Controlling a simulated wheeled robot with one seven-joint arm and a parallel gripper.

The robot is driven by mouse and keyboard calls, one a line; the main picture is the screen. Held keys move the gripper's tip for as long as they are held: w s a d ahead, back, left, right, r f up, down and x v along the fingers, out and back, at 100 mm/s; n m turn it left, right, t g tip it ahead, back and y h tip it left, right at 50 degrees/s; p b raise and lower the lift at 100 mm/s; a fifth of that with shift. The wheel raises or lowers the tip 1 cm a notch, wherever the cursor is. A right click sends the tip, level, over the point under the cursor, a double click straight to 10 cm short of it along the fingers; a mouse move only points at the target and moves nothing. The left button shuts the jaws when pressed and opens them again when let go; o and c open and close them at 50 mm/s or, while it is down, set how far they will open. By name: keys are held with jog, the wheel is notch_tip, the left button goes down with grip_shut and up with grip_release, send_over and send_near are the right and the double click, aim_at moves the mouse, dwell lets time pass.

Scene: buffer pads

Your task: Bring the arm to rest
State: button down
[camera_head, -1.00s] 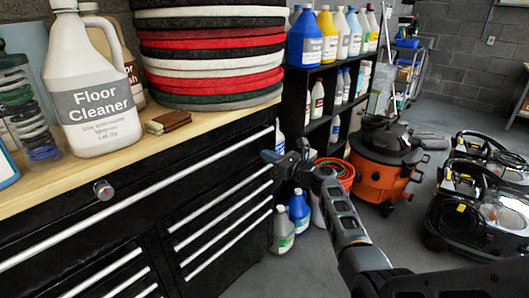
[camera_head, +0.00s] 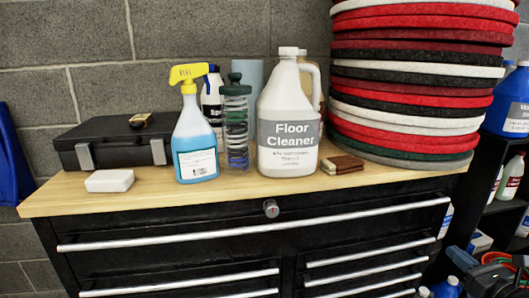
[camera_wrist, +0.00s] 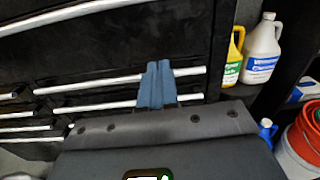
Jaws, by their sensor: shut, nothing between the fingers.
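My gripper (camera_wrist: 157,86) shows in the wrist view as two blue fingers pressed together with nothing between them. It is in front of the black drawer cabinet (camera_wrist: 125,50), and the fingertips overlap its silver handles in the picture. How far the tips are from the handles I cannot tell. In the head view the gripper cannot be clearly made out; the lower right corner is crowded with dark parts.
The cabinet's wooden top (camera_head: 240,194) carries a floor cleaner jug (camera_head: 288,120), spray bottle (camera_head: 195,130), black case (camera_head: 112,140), white block (camera_head: 110,181) and stacked pads (camera_head: 410,80). Bottles (camera_wrist: 264,48) stand beside the cabinet, near an orange-red bucket (camera_wrist: 304,135).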

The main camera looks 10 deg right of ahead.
jog(key=s+a+f+n+g+h+p, duration=0.1)
jog(key=s+a+f+n+g, duration=0.1)
jog(key=s+a+f+n, duration=0.55)
jog(key=s+a+f+n+g+p, duration=0.1)
jog(key=s+a+f+n+g, duration=0.3)
jog(key=a, duration=0.6)
jog(key=s+a+r+n+h, duration=0.1)
jog(key=s+a+r+n, duration=0.1)
jog(key=s+a+n, duration=0.65)
jog(key=s+a+r+n+t+y+p, duration=0.1)
jog(key=s+a+r+n, duration=0.4)
jog(key=s+r+n, duration=0.3)
jog(key=s+a+r+n+t+y+p, duration=0.1)
jog(key=s+a+r+n+t, duration=0.1)
jog(key=s+a+r+n, duration=0.4)
jog(key=s+r+n, duration=0.2)
jog(key=s+r, duration=0.3)
jog(key=r, duration=0.2)
jog(key=shift+y, duration=0.3)
jog(key=c, duration=1.8)
grip_release()
jog(key=shift+a, duration=0.1)
jog(key=shift+c, duration=0.2)
